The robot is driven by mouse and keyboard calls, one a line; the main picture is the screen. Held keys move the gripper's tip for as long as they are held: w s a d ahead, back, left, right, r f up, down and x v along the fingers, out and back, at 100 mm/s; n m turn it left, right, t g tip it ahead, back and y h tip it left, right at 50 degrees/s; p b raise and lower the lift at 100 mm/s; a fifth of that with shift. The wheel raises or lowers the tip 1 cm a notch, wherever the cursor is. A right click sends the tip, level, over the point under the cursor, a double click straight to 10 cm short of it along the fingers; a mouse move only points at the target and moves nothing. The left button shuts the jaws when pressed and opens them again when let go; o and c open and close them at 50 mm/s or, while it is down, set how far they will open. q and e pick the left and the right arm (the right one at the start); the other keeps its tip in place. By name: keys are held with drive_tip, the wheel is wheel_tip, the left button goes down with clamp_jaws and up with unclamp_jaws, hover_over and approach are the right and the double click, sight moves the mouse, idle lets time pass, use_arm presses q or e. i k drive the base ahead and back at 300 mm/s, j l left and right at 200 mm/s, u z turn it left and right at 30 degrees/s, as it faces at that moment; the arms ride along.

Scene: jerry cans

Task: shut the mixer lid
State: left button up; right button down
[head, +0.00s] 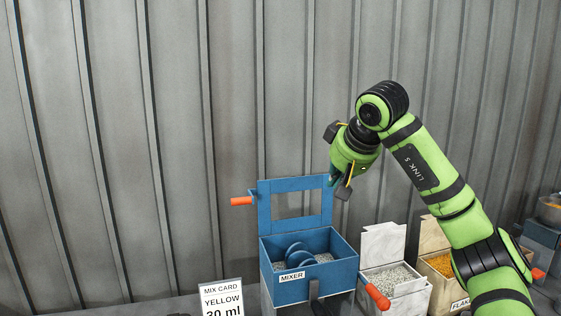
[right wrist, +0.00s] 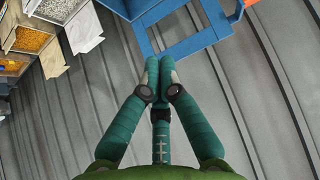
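The blue mixer (head: 312,285) stands on the surface at lower middle in the head view, with grey granules and blue paddles inside. Its lid (head: 265,212), an open blue frame, stands upright at the back, with an orange handle (head: 241,201) at its left. The lid also shows at the top of the right wrist view (right wrist: 205,38). My right gripper (head: 334,181) is beside the lid's upper right corner. In the right wrist view its fingertips (right wrist: 159,62) are together with nothing between them, close to the lid frame; contact cannot be told. My left gripper is out of view.
Right of the mixer stand a bin of grey granules (head: 393,278) and a bin of orange flakes (head: 440,264). A red-orange handle (head: 378,296) sticks out near the mixer's right front. A mix card (head: 221,300) stands at left. A corrugated wall (head: 120,150) is behind.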

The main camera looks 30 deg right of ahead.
sight(265, 188)
drive_tip(key=i+l, duration=0.2)
drive_tip(key=i, duration=0.25)
drive_tip(key=i+l, duration=0.25)
drive_tip(key=i, duration=0.15)
